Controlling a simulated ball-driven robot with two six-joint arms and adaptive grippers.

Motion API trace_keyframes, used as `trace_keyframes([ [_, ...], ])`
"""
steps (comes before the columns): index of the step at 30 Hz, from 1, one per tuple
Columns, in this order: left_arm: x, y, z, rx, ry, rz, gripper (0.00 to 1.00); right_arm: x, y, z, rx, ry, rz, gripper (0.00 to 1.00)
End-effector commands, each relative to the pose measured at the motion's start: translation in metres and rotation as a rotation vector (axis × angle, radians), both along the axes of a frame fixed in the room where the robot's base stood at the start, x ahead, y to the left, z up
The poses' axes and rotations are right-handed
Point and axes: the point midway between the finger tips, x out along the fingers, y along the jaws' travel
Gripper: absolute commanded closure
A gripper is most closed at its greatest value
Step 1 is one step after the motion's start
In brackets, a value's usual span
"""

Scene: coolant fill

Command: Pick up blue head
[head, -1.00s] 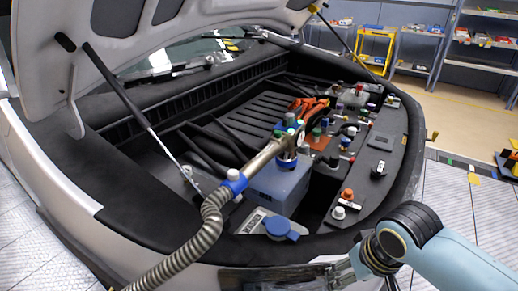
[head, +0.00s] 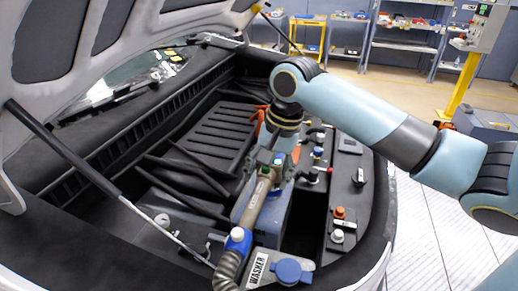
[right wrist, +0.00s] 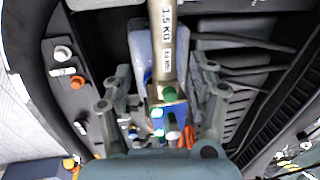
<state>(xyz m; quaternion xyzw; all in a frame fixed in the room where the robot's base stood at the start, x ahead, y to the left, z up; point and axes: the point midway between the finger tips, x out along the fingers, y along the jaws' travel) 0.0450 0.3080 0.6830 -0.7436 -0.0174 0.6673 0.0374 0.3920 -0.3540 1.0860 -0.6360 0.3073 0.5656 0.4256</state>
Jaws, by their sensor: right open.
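The blue head (right wrist: 176,112) is a blue block with several white and green round fittings, at the end of a tan tube (right wrist: 165,40) marked "1.5 KG". In the head view the tube (head: 257,200) lies over the engine bay, and the head is largely hidden by my gripper. My right gripper (right wrist: 163,75) is open, pointing down, with its two fingers on either side of the head and tube. Gaps show between each finger and the tube in the right wrist view. The right gripper also shows in the head view (head: 265,163). My left gripper is out of view.
A ribbed grey hose (head: 229,270) runs from the tube's blue collar (head: 238,240). A blue washer cap (head: 289,271) and orange cap (head: 339,212) sit nearby. The raised hood (head: 60,60) and its prop rod (head: 75,165) stand at left.

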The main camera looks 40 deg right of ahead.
Motion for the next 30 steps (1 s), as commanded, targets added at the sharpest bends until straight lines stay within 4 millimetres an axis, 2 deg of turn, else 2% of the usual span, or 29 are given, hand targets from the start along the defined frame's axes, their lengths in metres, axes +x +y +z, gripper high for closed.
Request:
trace_keyframes([
  [3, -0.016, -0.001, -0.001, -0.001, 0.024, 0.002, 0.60, 0.004, 0.002, -0.018, 0.003, 0.000, -0.002, 0.41],
  [7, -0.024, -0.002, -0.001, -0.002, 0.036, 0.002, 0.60, 0.006, 0.003, -0.027, 0.001, -0.002, 0.001, 0.41],
  [17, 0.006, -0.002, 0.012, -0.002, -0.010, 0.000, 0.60, 0.019, 0.005, -0.070, 0.001, 0.000, 0.001, 0.41],
  [26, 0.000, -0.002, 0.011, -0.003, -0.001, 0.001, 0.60, 0.020, 0.005, -0.076, -0.002, -0.002, 0.003, 0.41],
  [30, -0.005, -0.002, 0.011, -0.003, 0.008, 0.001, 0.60, 0.020, 0.005, -0.076, -0.002, -0.002, 0.003, 0.59],
])
